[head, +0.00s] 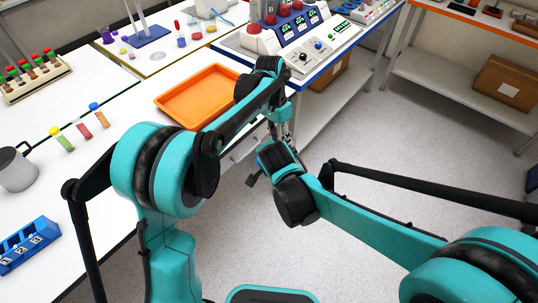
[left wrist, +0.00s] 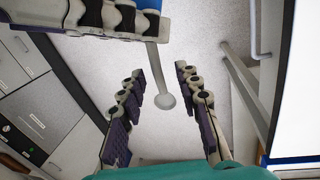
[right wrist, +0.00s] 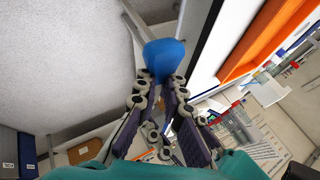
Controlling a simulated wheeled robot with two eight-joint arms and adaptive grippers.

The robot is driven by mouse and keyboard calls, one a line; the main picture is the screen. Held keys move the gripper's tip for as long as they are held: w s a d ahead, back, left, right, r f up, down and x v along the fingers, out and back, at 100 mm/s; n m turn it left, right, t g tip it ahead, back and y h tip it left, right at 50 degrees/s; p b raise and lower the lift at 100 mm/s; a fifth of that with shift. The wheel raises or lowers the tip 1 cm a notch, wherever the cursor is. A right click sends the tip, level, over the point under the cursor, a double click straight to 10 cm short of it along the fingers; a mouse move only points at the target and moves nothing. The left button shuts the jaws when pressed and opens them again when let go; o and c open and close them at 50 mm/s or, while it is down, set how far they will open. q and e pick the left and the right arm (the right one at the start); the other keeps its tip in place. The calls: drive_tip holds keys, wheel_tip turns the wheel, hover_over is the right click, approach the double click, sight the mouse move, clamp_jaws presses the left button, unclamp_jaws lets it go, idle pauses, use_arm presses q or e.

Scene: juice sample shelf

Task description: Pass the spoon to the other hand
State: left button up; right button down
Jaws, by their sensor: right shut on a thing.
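The spoon has a blue handle (right wrist: 166,58) and a thin grey metal stem (left wrist: 155,70) with a small rounded end. My right gripper (right wrist: 158,88) is shut on the blue handle. My left gripper (left wrist: 158,74) is open; the stem's rounded end lies between its spread fingers in the left wrist view, with visible gaps on both sides. The right gripper's fingers show at the top of that view, close to the left ones.
An empty orange tray (head: 197,97) lies on the white table. Open floor (head: 380,140) lies right of the grippers.

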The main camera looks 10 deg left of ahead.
use_arm(q)
wheel_tip(320, 180, up, 11)
drive_tip(key=w+a, duration=0.1)
drive_tip(key=a, duration=0.1)
drive_tip(key=s+a+r+n+t, duration=0.2)
drive_tip(key=s+a, duration=0.2)
drive_tip(key=s+a+f+n+t, duration=0.3)
drive_tip(key=s+a+f, duration=0.1)
drive_tip(key=s, duration=0.5)
drive_tip(key=s+a+f+n+t+y, duration=0.1)
drive_tip(key=s+a+f+n+t, duration=0.2)
drive_tip(key=s, duration=0.6)
wheel_tip(320, 180, down, 3)
drive_tip(key=shift+a+r+t+y, duration=0.2)
drive_tip(key=shift+a+t+y, duration=0.1)
drive_tip(key=shift+a, duration=0.9)
